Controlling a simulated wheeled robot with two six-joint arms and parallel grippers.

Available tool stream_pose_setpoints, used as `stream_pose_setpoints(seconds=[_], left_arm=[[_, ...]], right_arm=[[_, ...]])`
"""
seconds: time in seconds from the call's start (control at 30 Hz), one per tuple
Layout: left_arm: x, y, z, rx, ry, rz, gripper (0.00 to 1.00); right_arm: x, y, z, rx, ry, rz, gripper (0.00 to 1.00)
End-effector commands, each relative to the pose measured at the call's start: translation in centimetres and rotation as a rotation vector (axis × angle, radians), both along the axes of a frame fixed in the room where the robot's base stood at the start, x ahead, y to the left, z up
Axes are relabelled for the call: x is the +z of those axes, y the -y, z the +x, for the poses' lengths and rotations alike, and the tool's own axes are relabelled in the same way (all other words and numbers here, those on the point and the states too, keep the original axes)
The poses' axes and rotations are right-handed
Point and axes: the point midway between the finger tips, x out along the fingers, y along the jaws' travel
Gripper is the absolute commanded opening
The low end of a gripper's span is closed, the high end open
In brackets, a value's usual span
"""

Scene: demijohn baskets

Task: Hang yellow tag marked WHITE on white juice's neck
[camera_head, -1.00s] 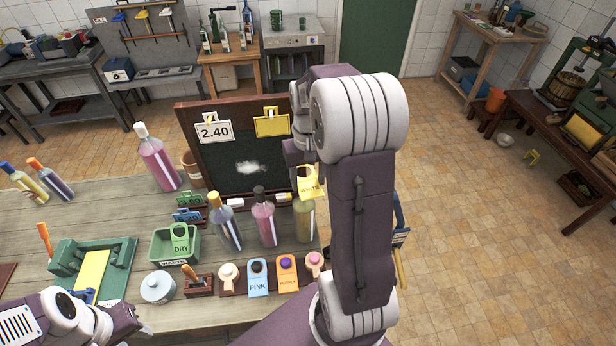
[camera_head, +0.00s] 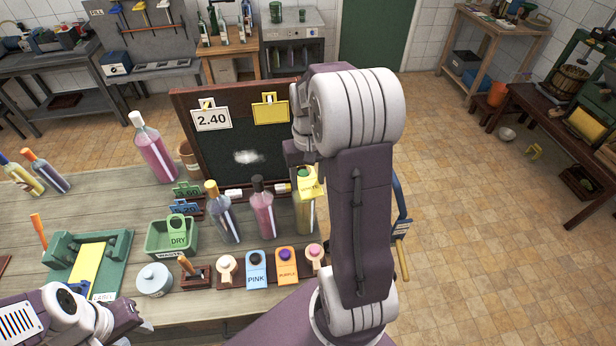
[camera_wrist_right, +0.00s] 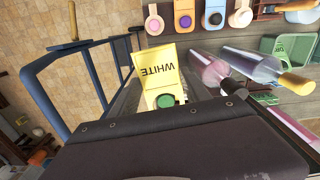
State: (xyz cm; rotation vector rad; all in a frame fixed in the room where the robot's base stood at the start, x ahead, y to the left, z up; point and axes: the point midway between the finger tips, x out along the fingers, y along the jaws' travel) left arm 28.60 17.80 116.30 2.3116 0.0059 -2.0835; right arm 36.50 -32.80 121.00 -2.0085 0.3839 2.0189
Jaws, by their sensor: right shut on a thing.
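The yellow tag marked WHITE (camera_head: 309,189) is over the top of the pale yellow white juice bottle (camera_head: 305,217), which stands upright at the table's right end. A green cap (camera_wrist_right: 165,101) shows in the tag's hole; I cannot tell how far down the neck the tag sits. My right gripper (camera_head: 301,163) is shut on the tag, its fingers partly hidden by my arm. My left gripper (camera_head: 138,326) is low at the left, away from the bottles; its jaw opening is unclear.
A purple-blue bottle (camera_head: 222,213) stands further left. The chalkboard (camera_head: 245,150) is just behind. A blue-framed stand (camera_wrist_right: 75,85) is beside the table's right end.

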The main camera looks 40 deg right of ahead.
Motion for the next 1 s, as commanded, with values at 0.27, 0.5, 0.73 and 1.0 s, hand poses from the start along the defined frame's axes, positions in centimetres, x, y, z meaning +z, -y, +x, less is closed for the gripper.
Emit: stream_pose_setpoints(seconds=[0.27,0.5,0.73,1.0], left_arm=[[-1.5,0.0,0.0,0.000,0.000,0.000,0.36],[-2.5,0.0,0.0,0.000,0.000,0.000,0.36],[-2.5,0.0,0.0,0.000,0.000,0.000,0.36],[-2.5,0.0,0.0,0.000,0.000,0.000,0.36]], right_arm=[[-2.0,0.0,0.0,0.000,-0.001,0.000,0.18],[-3.5,0.0,0.0,0.000,-0.002,0.001,0.18],[-3.6,0.0,0.0,0.000,-0.001,0.000,0.18],[-3.6,0.0,0.0,0.000,-0.001,0.000,0.80]])
